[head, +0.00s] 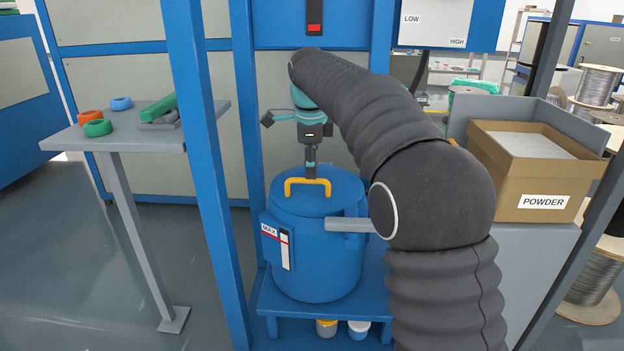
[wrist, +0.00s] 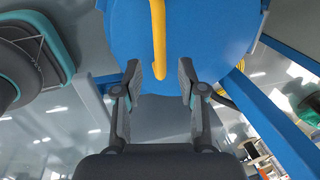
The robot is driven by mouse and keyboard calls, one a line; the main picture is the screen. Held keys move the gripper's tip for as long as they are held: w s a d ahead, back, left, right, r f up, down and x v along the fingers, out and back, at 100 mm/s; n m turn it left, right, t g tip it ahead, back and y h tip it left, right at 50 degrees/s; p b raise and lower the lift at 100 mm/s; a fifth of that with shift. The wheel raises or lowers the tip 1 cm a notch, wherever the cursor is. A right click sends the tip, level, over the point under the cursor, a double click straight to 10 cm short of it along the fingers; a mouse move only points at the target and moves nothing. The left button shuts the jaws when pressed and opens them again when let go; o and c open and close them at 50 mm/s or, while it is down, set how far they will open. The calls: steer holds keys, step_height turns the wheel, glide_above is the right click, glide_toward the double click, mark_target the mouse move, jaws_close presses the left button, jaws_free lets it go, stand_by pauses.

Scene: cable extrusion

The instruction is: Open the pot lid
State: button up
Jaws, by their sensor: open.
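The blue pot (head: 318,262) stands upright on a blue shelf inside the frame, with its blue lid (head: 342,190) on top. A yellow-orange handle (head: 292,187) arches up from the lid. My gripper (head: 310,172) points down at the handle and covers part of its middle in the head view. In the wrist view my gripper (wrist: 160,80) is open, with one finger on each side of the yellow handle (wrist: 158,35). A gap shows between the handle and each finger. The blue lid (wrist: 205,30) fills the top of that view.
A grey table (head: 105,136) at left holds coloured rings and a green block. A cardboard powder box (head: 515,185) sits in a grey tray at right. Blue posts (head: 200,150) stand close to the pot. A grey bar (head: 348,225) sticks out from the pot's right side.

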mark_target(317, 181)
steer(key=shift+w+f, duration=0.15)
steer(key=shift+f, duration=0.7)
steer(key=shift+w+f, duration=0.15)
steer(key=shift+f, duration=0.65)
jaws_close()
